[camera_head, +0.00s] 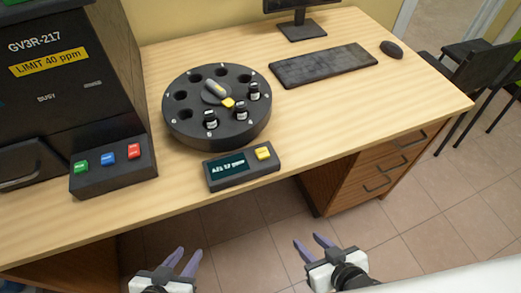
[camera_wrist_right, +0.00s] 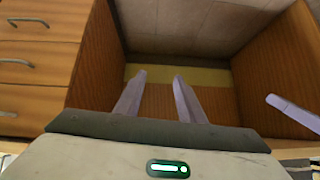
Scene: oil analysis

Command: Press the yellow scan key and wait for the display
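The yellow scan key (camera_head: 263,153) sits on the right of a small black display unit at the desk's front edge. The lit display (camera_head: 229,167) on that unit shows a short line of text that seems to read "A21 37 ppm". My left gripper (camera_head: 182,261) is below and in front of the desk edge, its two purple fingers apart and empty. My right gripper (camera_head: 315,247) is also in front of the desk, fingers apart and empty, away from the key. In the right wrist view its fingers (camera_wrist_right: 160,95) stand apart with nothing between them.
A round black carousel (camera_head: 217,135) with several dark vials stands behind the display unit. A large black analyser (camera_head: 60,60) with green, blue and red buttons (camera_head: 109,159) is at left. A keyboard (camera_head: 323,65), mouse (camera_head: 391,49) and monitor stand (camera_head: 301,30) are behind. Drawers (camera_head: 380,165) are under the desk.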

